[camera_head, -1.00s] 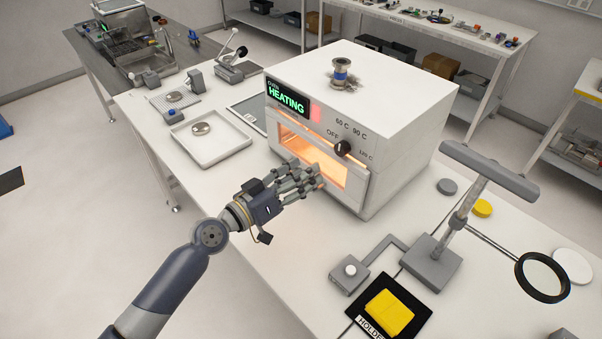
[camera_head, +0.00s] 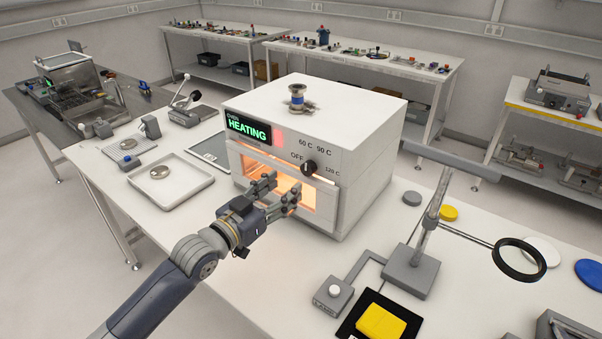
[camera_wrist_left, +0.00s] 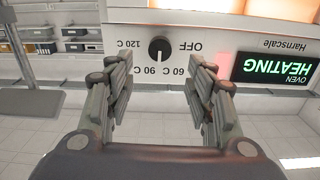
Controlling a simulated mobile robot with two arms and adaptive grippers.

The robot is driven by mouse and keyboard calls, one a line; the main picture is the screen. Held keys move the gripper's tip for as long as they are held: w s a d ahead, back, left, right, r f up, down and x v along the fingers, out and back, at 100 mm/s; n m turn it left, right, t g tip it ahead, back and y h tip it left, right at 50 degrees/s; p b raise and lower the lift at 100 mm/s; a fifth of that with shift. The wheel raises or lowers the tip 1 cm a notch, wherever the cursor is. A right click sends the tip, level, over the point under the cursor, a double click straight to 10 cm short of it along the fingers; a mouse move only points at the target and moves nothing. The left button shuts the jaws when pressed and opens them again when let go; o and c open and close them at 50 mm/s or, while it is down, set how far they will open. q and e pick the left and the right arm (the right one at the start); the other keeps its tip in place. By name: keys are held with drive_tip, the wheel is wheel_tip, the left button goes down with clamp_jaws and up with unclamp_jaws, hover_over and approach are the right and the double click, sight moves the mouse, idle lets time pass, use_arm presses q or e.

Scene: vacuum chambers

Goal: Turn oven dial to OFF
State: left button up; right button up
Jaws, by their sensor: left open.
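The white oven (camera_head: 370,150) stands on the table with its window glowing orange. Its display (camera_head: 248,127) reads HEATING in green. The black dial (camera_head: 310,167) sits on the front panel, among the labels OFF, 60 C, 90 C and 120 C. In the left wrist view the panel appears upside down, and the dial (camera_wrist_left: 159,49) shows between and beyond my open fingers, its white mark pointing toward the 90 C label. My left gripper (camera_head: 281,188) is open and empty in front of the oven window, below and left of the dial, apart from it. My right gripper is not in view.
A metal fitting (camera_head: 297,99) stands on the oven top. A magnifier stand (camera_head: 411,270) and a yellow block (camera_head: 381,322) on a black holder are at the right front. A white tray (camera_head: 172,202) lies left of the oven. Table space right of the oven is partly free.

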sight(306, 169)
use_arm(q)
drive_tip(key=p+x, duration=0.1)
drive_tip(key=x, duration=0.5)
drive_tip(key=shift+w+d+r, duration=0.1)
drive_tip(key=shift+w+d, duration=0.1)
drive_tip(key=shift+p+x, duration=0.3)
drive_tip(key=shift+x, duration=0.5)
drive_tip(key=shift+w, duration=0.1)
drive_tip(key=shift+c, duration=0.5)
drive_tip(key=c, duration=1)
